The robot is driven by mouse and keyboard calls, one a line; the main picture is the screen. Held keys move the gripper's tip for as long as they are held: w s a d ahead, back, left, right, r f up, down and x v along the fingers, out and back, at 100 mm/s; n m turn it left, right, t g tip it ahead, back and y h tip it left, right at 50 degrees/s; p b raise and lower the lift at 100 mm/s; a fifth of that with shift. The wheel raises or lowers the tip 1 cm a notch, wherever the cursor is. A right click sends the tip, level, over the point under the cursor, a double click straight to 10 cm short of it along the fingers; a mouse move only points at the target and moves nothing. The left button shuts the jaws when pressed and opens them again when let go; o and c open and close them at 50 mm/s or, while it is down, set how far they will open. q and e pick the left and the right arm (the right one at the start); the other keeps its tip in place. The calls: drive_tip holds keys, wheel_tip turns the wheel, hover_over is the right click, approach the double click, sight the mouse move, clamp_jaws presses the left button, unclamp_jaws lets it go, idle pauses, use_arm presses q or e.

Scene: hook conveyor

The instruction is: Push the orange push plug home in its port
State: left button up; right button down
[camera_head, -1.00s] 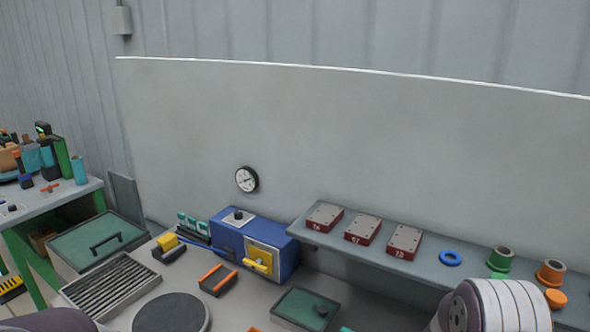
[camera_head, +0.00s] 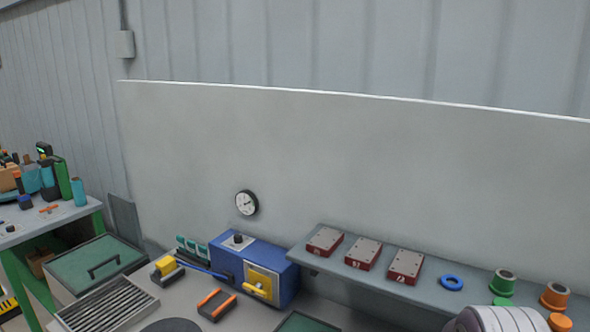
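An orange cylindrical fitting (camera_head: 554,296) with a grey top stands on the grey shelf at the far right. A smaller orange round piece (camera_head: 560,322) shows just in front of it, near the bottom edge; I cannot tell which is the plug or port, or how deep any plug sits. A similar green fitting (camera_head: 503,282) stands to their left. A pale ribbed part of my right arm enters at the bottom right, close to these fittings in the picture. Neither gripper's fingers are in view.
The shelf (camera_head: 330,265) carries red blocks (camera_head: 405,266) and a blue ring (camera_head: 451,283). A blue box (camera_head: 253,269) with a yellow handle stands on the bench, beside an orange-and-black holder (camera_head: 217,304). A ribbed tray (camera_head: 110,305) lies left. A pale panel rises behind.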

drive_tip(key=shift+f+b, duration=0.75)
drive_tip(key=shift+f, duration=0.35)
idle(0.6)
wheel_tip(320, 180, up, 7)
drive_tip(key=p, duration=0.6)
drive_tip(key=shift+r, duration=0.15)
